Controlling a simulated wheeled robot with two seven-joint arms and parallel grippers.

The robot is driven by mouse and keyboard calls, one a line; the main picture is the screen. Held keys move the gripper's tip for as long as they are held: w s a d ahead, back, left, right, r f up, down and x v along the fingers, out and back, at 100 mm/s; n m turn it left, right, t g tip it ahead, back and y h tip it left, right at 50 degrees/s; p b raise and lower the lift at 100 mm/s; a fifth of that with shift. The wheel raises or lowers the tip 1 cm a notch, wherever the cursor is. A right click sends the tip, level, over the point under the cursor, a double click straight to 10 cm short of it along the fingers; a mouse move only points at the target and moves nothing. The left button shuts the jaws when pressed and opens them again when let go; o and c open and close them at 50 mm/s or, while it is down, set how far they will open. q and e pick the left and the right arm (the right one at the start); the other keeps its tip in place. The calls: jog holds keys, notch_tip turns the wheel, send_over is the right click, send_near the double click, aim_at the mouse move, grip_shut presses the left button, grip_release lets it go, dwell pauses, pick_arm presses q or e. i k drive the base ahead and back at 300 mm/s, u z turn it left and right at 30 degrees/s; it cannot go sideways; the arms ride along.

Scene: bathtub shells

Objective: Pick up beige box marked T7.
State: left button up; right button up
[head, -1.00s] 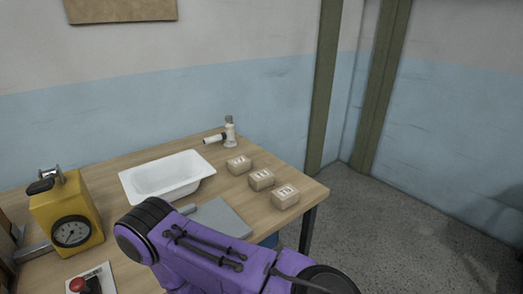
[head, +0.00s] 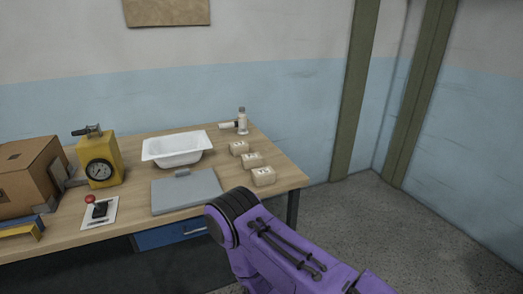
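Three small beige boxes stand in a slanting row near the table's right end: a far box (head: 239,147), a middle box (head: 252,160) and a near box (head: 263,177). Each has a pale label with small marks. The marks are too small to read, so I cannot tell which box is T7. My purple right arm comes in from the lower right, in front of the table, and its bent part is just below the near box. Neither gripper shows. Nothing is seen touching the boxes.
The wooden table (head: 130,215) also holds a white tub (head: 178,149), a grey plate (head: 186,191), a yellow gauge box (head: 100,160), a red-knobbed joystick panel (head: 99,212), a cardboard box (head: 28,175) and a white bottle-like item (head: 241,122). Floor right of the table is clear.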

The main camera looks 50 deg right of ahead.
aim_at(237, 149)
jog(key=z, duration=1.8)
